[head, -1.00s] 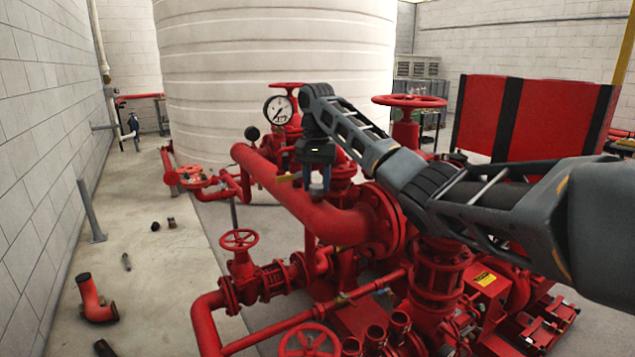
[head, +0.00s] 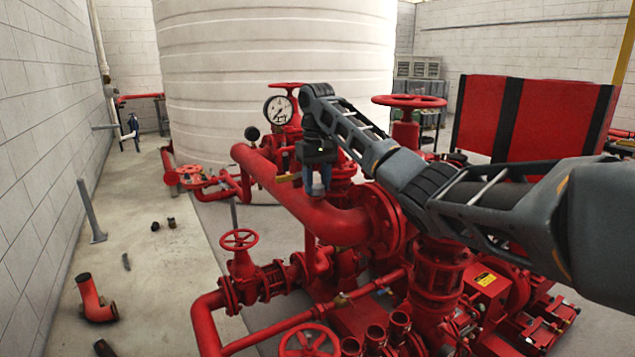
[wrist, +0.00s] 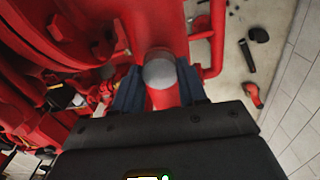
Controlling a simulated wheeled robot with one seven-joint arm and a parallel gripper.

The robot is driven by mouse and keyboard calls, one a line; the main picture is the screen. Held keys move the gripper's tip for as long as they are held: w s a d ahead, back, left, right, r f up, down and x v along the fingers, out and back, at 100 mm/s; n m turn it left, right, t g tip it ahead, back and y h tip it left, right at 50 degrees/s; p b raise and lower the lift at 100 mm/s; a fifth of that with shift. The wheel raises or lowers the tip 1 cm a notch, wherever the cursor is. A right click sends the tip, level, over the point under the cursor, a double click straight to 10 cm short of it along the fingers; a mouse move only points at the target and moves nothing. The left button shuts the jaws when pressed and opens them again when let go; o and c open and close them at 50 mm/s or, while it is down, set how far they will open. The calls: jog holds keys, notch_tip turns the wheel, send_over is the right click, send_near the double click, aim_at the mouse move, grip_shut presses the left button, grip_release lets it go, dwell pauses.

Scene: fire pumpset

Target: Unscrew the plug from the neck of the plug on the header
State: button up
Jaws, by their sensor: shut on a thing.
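The plug (wrist: 159,71) shows in the wrist view as a round grey cap on the red header pipe. My gripper (wrist: 160,88) has its two blue-grey fingers on either side of it, shut on the plug. In the head view my gripper (head: 317,186) points down at the top of the red header (head: 290,190), with the grey plug (head: 317,190) between its fingers. The neck under the plug is hidden by the plug and fingers.
A pressure gauge (head: 279,109) and a red handwheel (head: 409,101) stand close to my arm. A large white tank (head: 275,50) rises behind the header. Loose pipe pieces, including a red elbow (head: 94,300), lie on the floor at left.

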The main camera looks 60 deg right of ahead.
jog(key=shift+s+n, duration=0.1)
jog(key=shift+n, duration=0.3)
jog(key=shift+f, duration=0.1)
jog(key=n, duration=0.4)
jog(key=shift+n, duration=0.3)
jog(key=n, duration=0.4)
jog(key=shift+n, duration=0.3)
jog(key=o, duration=1)
